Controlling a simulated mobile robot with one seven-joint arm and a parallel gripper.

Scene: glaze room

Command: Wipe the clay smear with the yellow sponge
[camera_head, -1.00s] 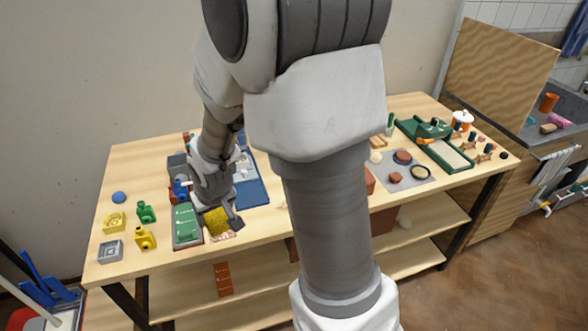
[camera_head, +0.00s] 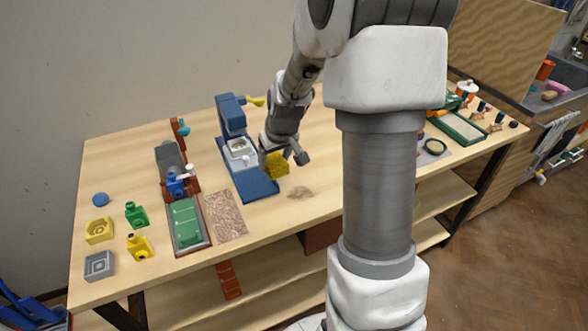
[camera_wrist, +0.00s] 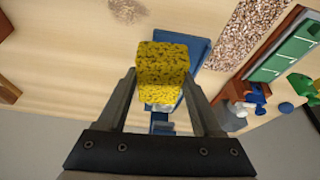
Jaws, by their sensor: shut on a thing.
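My gripper (camera_head: 283,157) is shut on the yellow sponge (camera_head: 277,166). In the wrist view the speckled yellow sponge (camera_wrist: 161,65) sits between the two fingers of my gripper (camera_wrist: 160,80). The clay smear (camera_head: 301,193) is a brownish patch on the bare table, nearer the front edge than the sponge and slightly to its right. The sponge appears to be above the table and apart from the smear. The smear also shows in the wrist view (camera_wrist: 127,9), at the top.
A blue machine (camera_head: 258,187) stands just left of my gripper. Left of it are a speckled brown sheet (camera_head: 226,216) and a green-topped tray (camera_head: 187,222). Small green and yellow parts lie farther left. The table (camera_head: 318,215) is bare around the smear.

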